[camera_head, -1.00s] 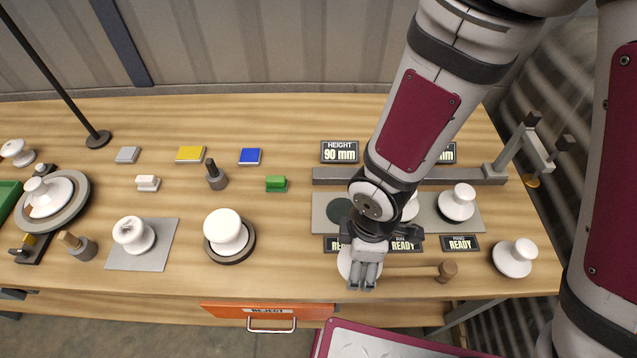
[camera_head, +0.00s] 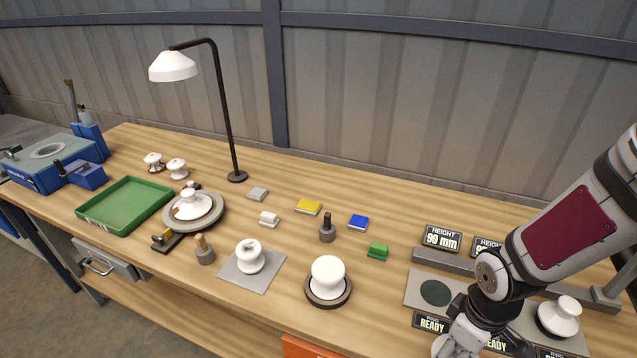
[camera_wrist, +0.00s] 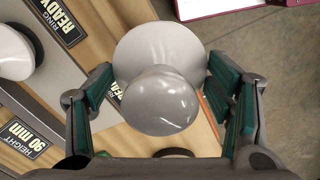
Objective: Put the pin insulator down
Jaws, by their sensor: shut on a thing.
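My gripper (camera_wrist: 161,72) is shut on a white, rounded insulator (camera_wrist: 160,103), which sits between its green pads in the wrist view. In the head view, my gripper (camera_head: 462,335) is at the bottom right, in front of the grey station plate (camera_head: 412,291). The held insulator (camera_head: 440,346) is partly cut off there. I cannot tell whether it touches the table. Another white insulator (camera_head: 560,316) stands on a dark ring at the plate's right.
A white insulator (camera_head: 327,277) stands on a dark round base, and another (camera_head: 250,256) on a grey square mat (camera_head: 271,271). A green tray (camera_head: 150,207), a round turntable (camera_head: 208,219) and a lamp (camera_head: 222,100) are further left. Height signs (camera_head: 443,238) stand behind the station.

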